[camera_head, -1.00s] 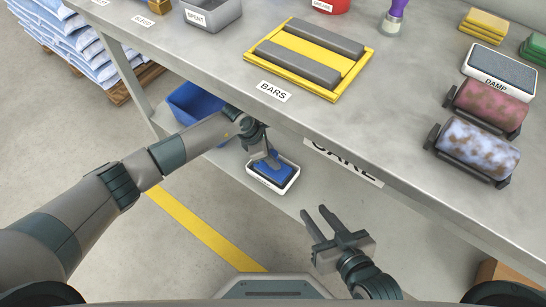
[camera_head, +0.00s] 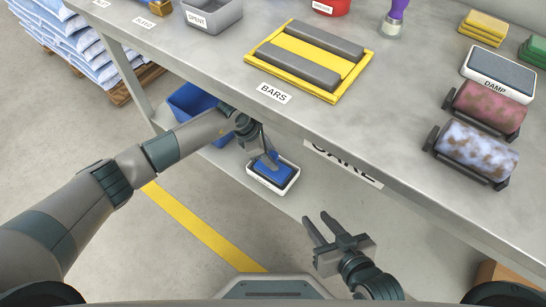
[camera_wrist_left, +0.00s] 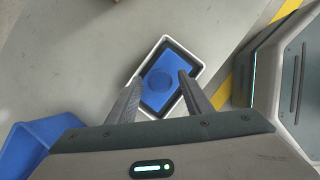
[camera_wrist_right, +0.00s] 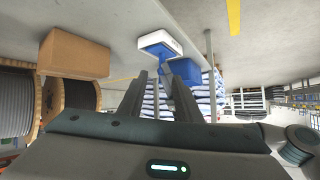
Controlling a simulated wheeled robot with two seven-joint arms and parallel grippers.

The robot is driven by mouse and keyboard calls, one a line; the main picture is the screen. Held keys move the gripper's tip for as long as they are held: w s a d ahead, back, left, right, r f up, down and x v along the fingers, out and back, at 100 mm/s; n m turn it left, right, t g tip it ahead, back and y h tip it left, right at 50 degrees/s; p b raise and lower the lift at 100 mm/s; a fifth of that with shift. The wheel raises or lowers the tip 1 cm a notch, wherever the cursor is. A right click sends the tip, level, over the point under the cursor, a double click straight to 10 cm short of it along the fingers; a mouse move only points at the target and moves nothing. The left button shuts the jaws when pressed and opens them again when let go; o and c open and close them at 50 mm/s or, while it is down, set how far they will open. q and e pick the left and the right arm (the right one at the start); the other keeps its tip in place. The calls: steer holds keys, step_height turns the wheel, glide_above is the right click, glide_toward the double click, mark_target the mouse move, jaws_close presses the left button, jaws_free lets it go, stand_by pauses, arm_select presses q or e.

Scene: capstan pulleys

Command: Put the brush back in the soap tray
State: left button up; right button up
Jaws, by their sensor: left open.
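The brush (camera_head: 270,173) is a blue block with a round knob on top. It lies inside the white-rimmed, dark soap tray (camera_head: 287,187) on the lower shelf. The left wrist view shows the brush (camera_wrist_left: 158,92) within the tray's rim (camera_wrist_left: 199,74). My left gripper (camera_head: 268,153) is open just above the brush, its fingers apart and not closed on it. The right wrist view also shows the brush (camera_wrist_right: 155,38) in the tray (camera_wrist_right: 161,46). My right gripper (camera_head: 318,217) is open and empty in front of the bench, away from the tray.
A blue bin (camera_head: 190,101) stands left of the tray. The bench top (camera_head: 400,130) overhangs the lower shelf (camera_head: 322,196). On it are a yellow tray of grey bars (camera_head: 262,56), a damp pad (camera_head: 500,72) and two rollers (camera_head: 470,150). A cardboard box (camera_wrist_right: 74,53) is in the right wrist view.

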mark_target(265, 168)
arm_select(q)
steer(key=s+a+r, duration=0.2)
steer(key=a, duration=1.1)
steer(key=shift+r, duration=0.3)
arm_select(e)
steer(key=shift+s+d+f+g, duration=0.3)
steer(key=shift+s+f+g, duration=0.1)
steer(key=shift+s+f, duration=0.15)
